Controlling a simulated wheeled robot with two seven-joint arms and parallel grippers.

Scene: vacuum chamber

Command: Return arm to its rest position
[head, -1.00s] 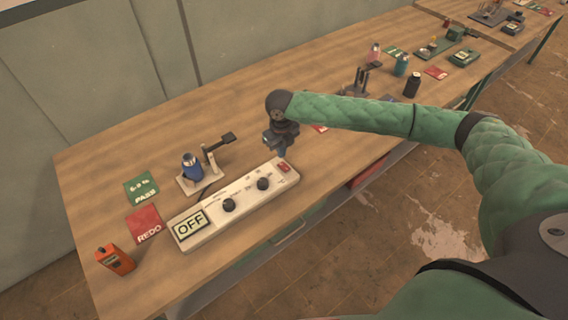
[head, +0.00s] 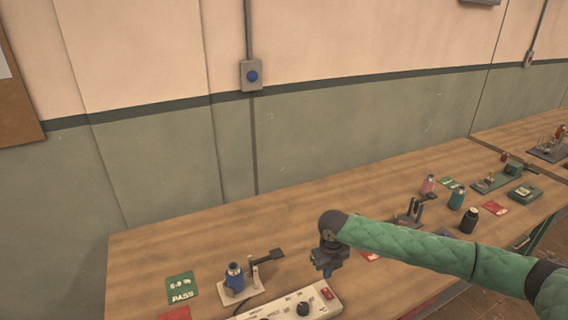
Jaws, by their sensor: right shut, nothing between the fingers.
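My right arm (head: 420,248), in a green quilted sleeve, comes in from the right and reaches out over the workbench (head: 150,250). My right gripper (head: 327,270) points down at its end, shut and empty. It appears above the right end of the white control box (head: 285,307), near the box's red switch (head: 327,293). I cannot tell the exact gap between them. The lower left of the box, with its display, is cut off by the picture's bottom edge. My left gripper is not in view.
A green PASS card (head: 181,287) lies further left. The wall carries a blue-button box (head: 252,76).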

